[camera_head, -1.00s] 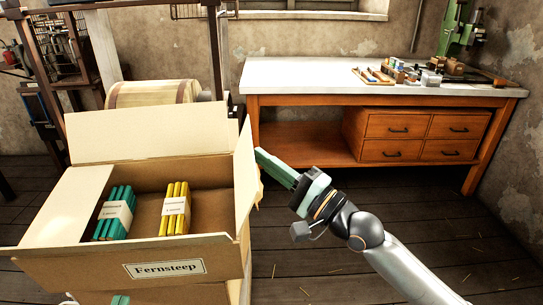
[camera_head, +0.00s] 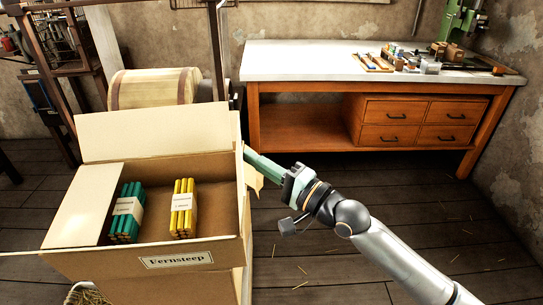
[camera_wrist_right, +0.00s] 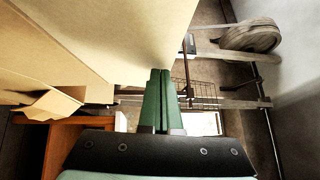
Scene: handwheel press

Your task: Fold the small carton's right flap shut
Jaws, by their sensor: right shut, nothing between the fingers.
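The open carton (camera_head: 180,262), labelled "Vernsteep", stands at the left in the head view. Its right flap (camera_head: 241,185) stands up and shows almost edge-on. My right gripper (camera_head: 248,153) is shut and empty, with its green fingertips at the outer right side of this flap, near the far end. In the right wrist view, the shut fingers (camera_wrist_right: 158,85) point at a large cardboard face that fills the upper left. I cannot tell whether they touch it. The back flap (camera_head: 155,130) stands up. My left gripper is not in view.
Green (camera_head: 127,212) and yellow (camera_head: 183,208) banded bundles stand inside the carton. A wooden workbench (camera_head: 310,128) with tools on top stands behind my right arm. A large roll (camera_head: 153,88) is behind the carton.

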